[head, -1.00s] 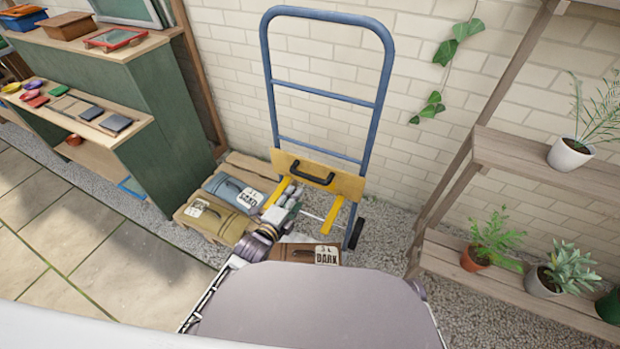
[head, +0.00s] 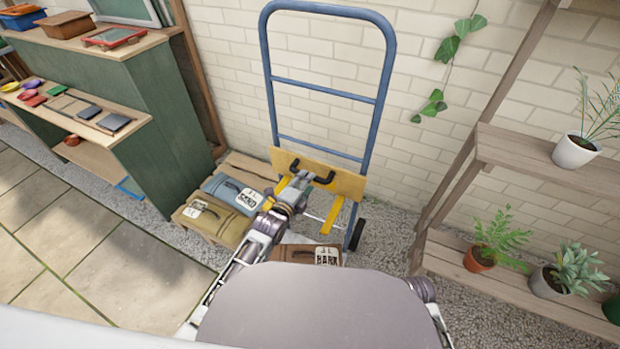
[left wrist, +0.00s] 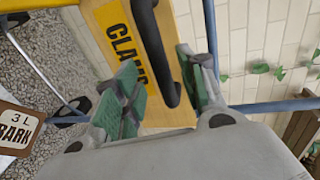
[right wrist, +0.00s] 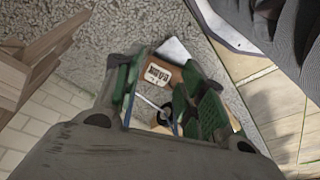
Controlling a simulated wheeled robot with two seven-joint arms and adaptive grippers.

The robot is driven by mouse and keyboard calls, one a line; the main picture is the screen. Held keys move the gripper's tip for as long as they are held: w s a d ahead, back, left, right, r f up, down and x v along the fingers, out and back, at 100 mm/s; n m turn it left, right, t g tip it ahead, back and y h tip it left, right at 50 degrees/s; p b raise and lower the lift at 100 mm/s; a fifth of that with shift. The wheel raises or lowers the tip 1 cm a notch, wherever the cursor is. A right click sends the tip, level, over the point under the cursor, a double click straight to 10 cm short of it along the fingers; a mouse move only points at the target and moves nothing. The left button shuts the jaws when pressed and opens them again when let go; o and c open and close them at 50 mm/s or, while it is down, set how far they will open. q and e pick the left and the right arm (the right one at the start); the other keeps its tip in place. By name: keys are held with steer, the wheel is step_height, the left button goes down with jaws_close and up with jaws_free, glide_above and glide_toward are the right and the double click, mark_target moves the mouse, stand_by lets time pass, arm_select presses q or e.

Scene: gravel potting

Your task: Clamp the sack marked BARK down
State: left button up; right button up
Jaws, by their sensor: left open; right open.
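The brown sack marked BARK (head: 296,253) lies at the foot of a blue hand truck (head: 323,76), partly hidden by my body. Its label shows in the left wrist view (left wrist: 18,128), and the sack shows between my right fingers (right wrist: 172,74). A yellow clamp board (head: 346,184) with a black handle (head: 322,178) sits on the truck's frame, above the sack. My left gripper (head: 299,181) is open at the handle. In the left wrist view the handle (left wrist: 155,45) passes between its open fingers.
A blue sack (head: 228,188) and a tan sack (head: 207,217) lie on a wooden pallet (head: 252,168) left of the truck. A green bench (head: 150,130) stands further left. A plant shelf (head: 530,161) stands at right. The brick wall is close behind.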

arm_select(q)
steer(key=shift+b+x, duration=0.55)
steer(key=shift+x, duration=1.5)
arm_select(e)
steer(key=shift+w+a+r, duration=0.1)
steer(key=shift+a+r, duration=0.1)
steer(key=shift+r, duration=0.8)
arm_select(q)
steer(key=shift+c, duration=0.3)
jaws_close()
arm_select(e)
steer(key=shift+f, duration=0.25)
